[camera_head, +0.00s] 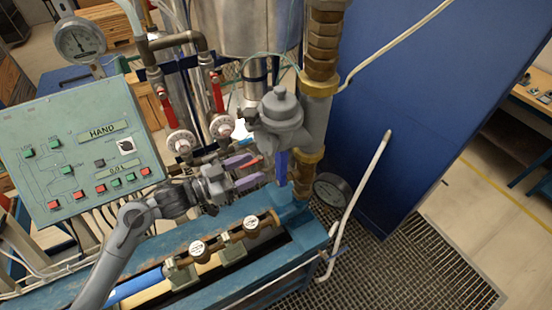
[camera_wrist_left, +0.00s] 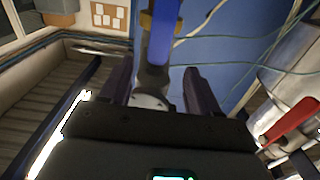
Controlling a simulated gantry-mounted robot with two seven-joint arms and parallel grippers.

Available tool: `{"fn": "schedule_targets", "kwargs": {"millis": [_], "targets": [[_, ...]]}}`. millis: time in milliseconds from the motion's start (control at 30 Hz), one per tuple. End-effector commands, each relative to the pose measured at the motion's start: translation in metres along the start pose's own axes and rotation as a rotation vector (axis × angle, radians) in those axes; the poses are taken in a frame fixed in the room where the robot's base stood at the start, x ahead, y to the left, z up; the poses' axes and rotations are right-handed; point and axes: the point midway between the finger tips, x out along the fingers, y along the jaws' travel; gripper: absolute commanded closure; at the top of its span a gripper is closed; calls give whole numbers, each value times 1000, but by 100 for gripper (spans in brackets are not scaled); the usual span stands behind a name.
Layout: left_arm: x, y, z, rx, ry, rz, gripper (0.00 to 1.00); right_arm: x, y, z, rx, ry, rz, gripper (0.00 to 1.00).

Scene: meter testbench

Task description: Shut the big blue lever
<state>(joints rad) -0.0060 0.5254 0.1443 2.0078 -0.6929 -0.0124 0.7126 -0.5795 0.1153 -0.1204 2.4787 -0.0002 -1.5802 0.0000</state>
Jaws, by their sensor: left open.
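The big blue lever (camera_head: 282,168) hangs almost upright below the grey valve body (camera_head: 281,112), beside the brass pipe fitting. My left gripper (camera_head: 257,170) comes in from the left with its purple fingers apart. In the head view its fingertips are just left of the lever, with a small gap. In the left wrist view the blue lever (camera_wrist_left: 162,38) shows between the two open fingers (camera_wrist_left: 157,78), with a grey rounded part at its lower end. I cannot tell whether the fingertips reach around it. My right gripper is not in view.
A green control panel (camera_head: 80,150) stands at the left. Two red-handled valves (camera_head: 217,95) rise behind my gripper. Brass fittings (camera_head: 225,238) lie along the bench below. A large blue cabinet wall (camera_head: 420,110) stands at the right.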

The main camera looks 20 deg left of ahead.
Motion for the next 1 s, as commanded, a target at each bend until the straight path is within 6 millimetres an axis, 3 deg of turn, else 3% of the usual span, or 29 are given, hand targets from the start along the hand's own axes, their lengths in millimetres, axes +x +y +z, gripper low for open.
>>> {"fn": "schedule_targets", "kwargs": {"millis": [400,600,1000], "targets": [[65,1,-3,-4,1,0,38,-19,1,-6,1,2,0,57],[88,1,-2,-2,1,-1,38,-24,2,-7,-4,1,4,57],[99,1,0,-1,-1,-1,38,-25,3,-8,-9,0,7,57]]}}
